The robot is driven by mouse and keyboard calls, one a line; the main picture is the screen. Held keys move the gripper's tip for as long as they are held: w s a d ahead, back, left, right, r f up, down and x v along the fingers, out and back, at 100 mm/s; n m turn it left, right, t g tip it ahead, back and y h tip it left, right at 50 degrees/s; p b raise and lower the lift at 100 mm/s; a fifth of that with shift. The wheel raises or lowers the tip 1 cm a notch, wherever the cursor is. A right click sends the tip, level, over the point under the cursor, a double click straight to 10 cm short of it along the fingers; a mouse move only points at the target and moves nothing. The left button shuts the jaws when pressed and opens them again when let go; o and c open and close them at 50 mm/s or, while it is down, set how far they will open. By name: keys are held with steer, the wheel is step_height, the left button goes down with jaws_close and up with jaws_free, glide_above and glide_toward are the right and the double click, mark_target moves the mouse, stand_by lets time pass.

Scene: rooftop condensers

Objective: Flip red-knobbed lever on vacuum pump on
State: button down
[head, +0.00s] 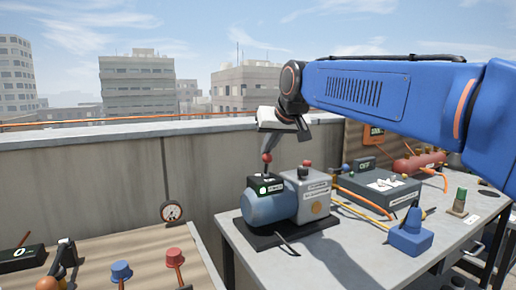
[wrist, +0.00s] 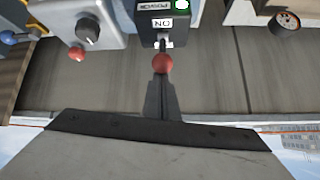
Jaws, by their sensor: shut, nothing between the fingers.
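The vacuum pump (head: 272,208), a blue cylinder with a grey housing, stands on a dark base on the grey table in the head view. A black switch box sits on top, and its red-knobbed lever (head: 267,158) points up. In the wrist view the red knob (wrist: 162,63) is beside a label reading ON, and a green light (wrist: 182,4) shows on the box. My gripper (head: 270,149) is shut and empty, its tips right at the knob. In the wrist view my gripper (wrist: 161,82) overlaps the knob's edge; I cannot tell whether they touch.
The pump's grey housing has a second red knob and a black dial (wrist: 88,29) close by. A grey box with orange hoses (head: 382,190) and a blue valve (head: 411,234) stand to the right. A concrete parapet (head: 110,180) runs behind. A gauge (head: 172,212) is at left.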

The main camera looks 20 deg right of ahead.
steer(key=shift+s+d+f, duration=0.15)
steer(key=shift+s+f, duration=0.05)
steer(key=shift+s, duration=0.5)
steer(key=shift+s+f, duration=0.3)
steer(key=shift+f, duration=0.05)
steer(key=v, duration=1.7)
steer(key=shift+r, duration=0.5)
